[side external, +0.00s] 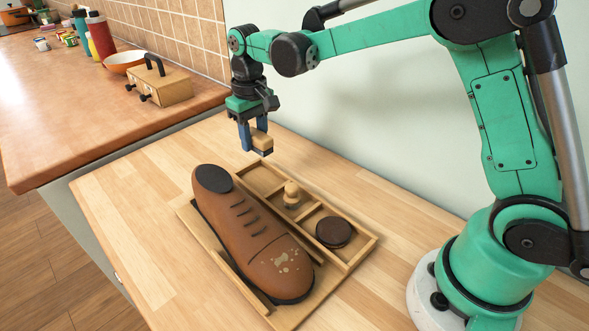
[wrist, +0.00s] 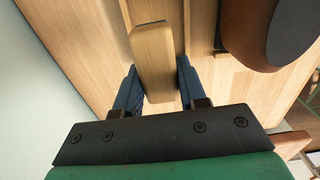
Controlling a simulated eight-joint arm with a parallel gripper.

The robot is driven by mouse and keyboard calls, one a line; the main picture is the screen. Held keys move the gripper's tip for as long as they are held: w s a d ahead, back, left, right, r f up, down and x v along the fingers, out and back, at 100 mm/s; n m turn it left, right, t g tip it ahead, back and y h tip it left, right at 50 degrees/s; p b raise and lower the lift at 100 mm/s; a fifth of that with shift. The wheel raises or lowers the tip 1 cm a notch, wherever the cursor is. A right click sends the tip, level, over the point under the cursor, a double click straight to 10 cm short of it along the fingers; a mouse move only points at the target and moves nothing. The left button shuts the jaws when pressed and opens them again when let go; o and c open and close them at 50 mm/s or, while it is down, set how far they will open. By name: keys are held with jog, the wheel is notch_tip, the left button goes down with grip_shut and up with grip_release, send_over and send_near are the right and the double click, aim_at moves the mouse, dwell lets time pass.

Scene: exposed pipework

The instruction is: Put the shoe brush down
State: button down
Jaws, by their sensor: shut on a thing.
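The shoe brush (side external: 262,140), a wooden block with a dark underside, is held between the blue fingers of my gripper (side external: 253,133). It hangs above the counter near the far end of a wooden tray (side external: 352,262). In the wrist view the brush's wooden back (wrist: 155,65) lies between the two fingers (wrist: 158,90); its bristles are hidden there. The tray's far compartment (side external: 259,179) looks empty. The middle one holds a wooden knobbed piece (side external: 292,194), and the near one a dark round tin (side external: 334,232).
A large brown shoe (side external: 240,232) with pale spots on its toe lies on a wooden base beside the tray. It also shows in the wrist view (wrist: 246,25). A pale wall stands close behind. A wooden box (side external: 165,88) and bottles are on the farther counter.

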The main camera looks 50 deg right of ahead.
aim_at(259, 179)
notch_tip(259, 179, down, 8)
jog(key=shift+r, duration=0.1)
dwell(0.4)
jog(key=c, duration=0.8)
grip_release()
notch_tip(259, 179, up, 12)
jog(key=shift+s+d+r+t, duration=0.1)
jog(key=shift+s+d+t, duration=0.15)
jog(key=shift+s+t, duration=1.55)
jog(key=shift+s+d+f+t, duration=0.1)
jog(key=shift+s+d+t, duration=0.35)
jog(key=shift+s, duration=2.6)
jog(key=shift+s+d+r+t, duration=0.1)
jog(key=shift+s+t, duration=1.25)
jog(key=shift+s, duration=1.05)
